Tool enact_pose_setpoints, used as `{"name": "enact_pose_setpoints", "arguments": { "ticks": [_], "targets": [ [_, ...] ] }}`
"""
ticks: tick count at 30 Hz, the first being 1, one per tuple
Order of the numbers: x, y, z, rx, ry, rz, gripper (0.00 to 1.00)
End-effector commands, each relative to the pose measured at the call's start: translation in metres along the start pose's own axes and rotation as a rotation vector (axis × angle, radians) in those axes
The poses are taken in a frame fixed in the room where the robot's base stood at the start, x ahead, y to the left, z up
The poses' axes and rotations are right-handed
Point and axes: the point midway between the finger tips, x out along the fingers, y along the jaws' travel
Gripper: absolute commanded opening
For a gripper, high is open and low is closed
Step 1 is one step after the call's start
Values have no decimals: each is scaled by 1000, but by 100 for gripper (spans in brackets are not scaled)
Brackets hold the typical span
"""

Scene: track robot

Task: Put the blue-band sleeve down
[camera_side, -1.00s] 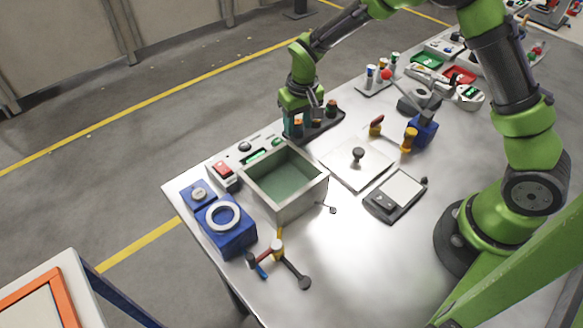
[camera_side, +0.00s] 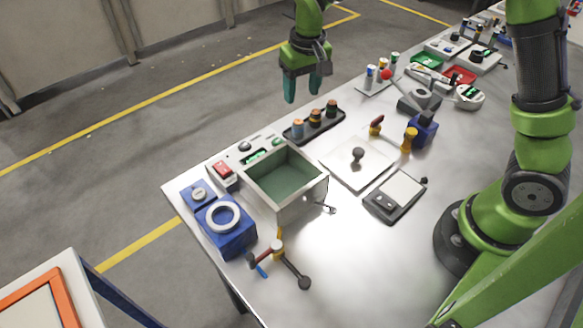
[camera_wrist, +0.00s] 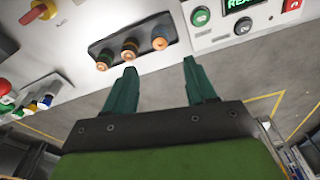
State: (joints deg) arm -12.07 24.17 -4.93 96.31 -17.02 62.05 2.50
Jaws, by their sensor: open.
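My gripper (camera_side: 303,88) hangs open and empty above and behind the black sleeve tray (camera_side: 343,114). In the wrist view my gripper (camera_wrist: 159,68) has its teal fingers spread apart with nothing between them. Three copper-coloured sleeves stand upright in the tray. The end sleeve (camera_side: 297,128) nearest the grey-green bin seems to carry the bluish band; it also shows in the wrist view (camera_wrist: 160,43).
The open bin (camera_side: 318,188) and a panel with a green display (camera_side: 255,157) stand left of the tray. A white plate with a dark knob (camera_side: 357,154) lies to the right. The space around my gripper is free.

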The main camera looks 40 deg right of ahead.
Motion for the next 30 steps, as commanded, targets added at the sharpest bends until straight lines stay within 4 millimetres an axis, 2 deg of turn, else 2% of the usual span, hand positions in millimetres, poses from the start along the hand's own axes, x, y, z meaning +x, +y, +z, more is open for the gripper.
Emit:
{"name": "enact_pose_setpoints", "arguments": {
  "ticks": [5, 8, 11, 15, 18, 24, 27, 30],
  "targets": [
    [-18, 1, 1, 3, 8, -6, 56],
    [-37, 6, 10, 16, 31, -33, 56],
    [-68, 17, 29, 41, 80, -84, 56],
    [-110, 34, 72, 81, 170, -167, 56],
    [-130, 45, 105, 107, 240, -220, 56],
    [-146, 61, 163, 148, 366, -295, 56],
    [-145, 64, 180, 160, 406, -315, 56],
    [-144, 66, 189, 167, 430, -325, 56]
  ]
}}
